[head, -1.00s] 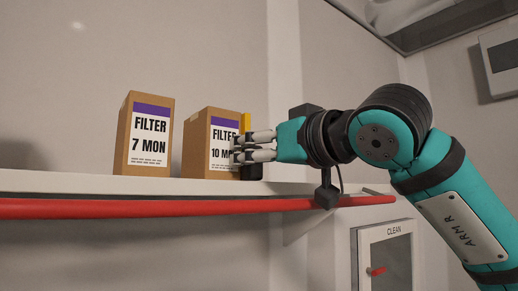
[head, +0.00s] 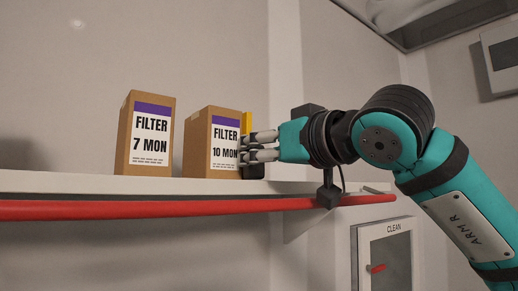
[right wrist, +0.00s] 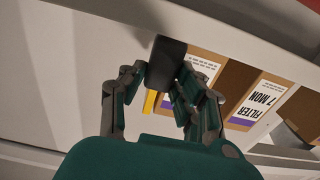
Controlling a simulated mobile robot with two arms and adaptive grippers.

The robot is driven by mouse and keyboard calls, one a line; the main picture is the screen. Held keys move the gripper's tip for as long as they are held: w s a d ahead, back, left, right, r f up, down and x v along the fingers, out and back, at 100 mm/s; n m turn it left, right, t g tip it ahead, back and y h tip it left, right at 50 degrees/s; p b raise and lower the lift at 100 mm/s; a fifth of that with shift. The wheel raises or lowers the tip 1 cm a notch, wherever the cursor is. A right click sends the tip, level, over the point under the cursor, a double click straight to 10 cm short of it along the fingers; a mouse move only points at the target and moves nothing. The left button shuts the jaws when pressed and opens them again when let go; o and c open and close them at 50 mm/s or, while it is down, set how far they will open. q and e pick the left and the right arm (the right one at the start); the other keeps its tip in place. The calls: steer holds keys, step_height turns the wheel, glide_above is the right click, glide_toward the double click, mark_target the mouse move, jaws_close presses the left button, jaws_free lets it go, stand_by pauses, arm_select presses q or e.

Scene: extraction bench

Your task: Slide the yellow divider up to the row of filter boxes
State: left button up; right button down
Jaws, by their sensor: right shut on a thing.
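The yellow divider (head: 246,122) stands upright on the shelf at the right side of the filter box marked 10 MON (head: 200,150). Whether the two touch is hidden behind my fingers. The box marked 7 MON (head: 147,140) stands to the left, with a gap between the boxes. My right gripper (head: 250,147) reaches in from the right and is shut on the divider near its dark base. In the right wrist view, a yellow strip (right wrist: 150,101) and a dark block (right wrist: 166,62) show between the fingers. My left gripper is not in view.
The boxes stand on a white shelf (head: 60,183) against a plain wall. A red rail (head: 150,208) runs along the shelf front, below my right arm. A cabinet marked CLEAN (head: 388,255) is at the lower right. The shelf left of the boxes is clear.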

steer(key=shift+w+d, duration=0.15)
steer(key=shift+d, duration=0.05)
steer(key=c, duration=1)
jaws_free()
steer(key=shift+o, duration=0.2)
steer(key=v, duration=1.2)
